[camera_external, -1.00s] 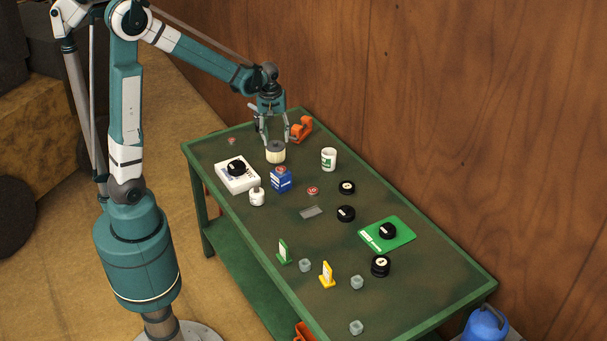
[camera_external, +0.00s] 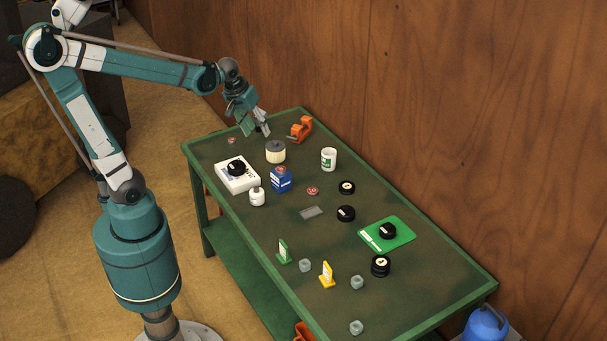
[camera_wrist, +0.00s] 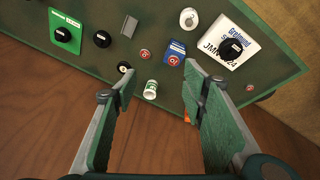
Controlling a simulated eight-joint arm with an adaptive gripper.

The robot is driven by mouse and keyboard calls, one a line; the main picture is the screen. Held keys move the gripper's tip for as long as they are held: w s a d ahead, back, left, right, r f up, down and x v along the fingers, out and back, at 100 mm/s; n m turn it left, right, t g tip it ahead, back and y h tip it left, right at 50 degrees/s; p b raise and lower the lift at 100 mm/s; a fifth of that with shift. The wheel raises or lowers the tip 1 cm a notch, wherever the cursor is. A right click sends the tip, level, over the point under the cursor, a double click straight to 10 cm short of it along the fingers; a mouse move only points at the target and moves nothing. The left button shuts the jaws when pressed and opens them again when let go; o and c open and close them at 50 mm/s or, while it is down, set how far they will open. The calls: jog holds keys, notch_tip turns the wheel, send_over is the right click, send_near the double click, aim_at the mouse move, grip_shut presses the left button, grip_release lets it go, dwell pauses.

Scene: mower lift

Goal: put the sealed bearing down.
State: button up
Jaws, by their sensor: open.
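Several black discs with pale labels are in view, and I cannot tell for sure which is the sealed bearing. One disc (camera_external: 236,168) lies on a white box (camera_external: 223,182); it shows in the wrist view (camera_wrist: 231,49) too. Another disc (camera_external: 387,231) lies on a green card (camera_external: 401,239). My gripper (camera_external: 262,127) is open and empty, tilted above the table's far left end. Its spread fingers show in the wrist view (camera_wrist: 162,82).
A cream cylinder (camera_external: 276,152) stands just below my gripper, and an orange dispenser (camera_external: 301,129) to its right. The wooden wall (camera_external: 430,90) rises behind the table.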

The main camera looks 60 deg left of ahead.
jog(key=s+d+r+m+t, duration=0.1)
jog(key=s+d+m, duration=0.1)
jog(key=s, duration=0.4)
jog(key=s+d+r+m+t, duration=0.1)
jog(key=s+d+m+t, duration=0.1)
jog(key=s+m, duration=0.2)
jog(key=shift+s+d+r, duration=0.2)
jog(key=shift+s+r, duration=0.1)
jog(key=shift+s, duration=0.9)
jog(key=shift+f, duration=0.1)
notch_tip(320, 180, down, 24)
jog(key=b, duration=2.4)
jog(key=shift+o, duration=0.3)
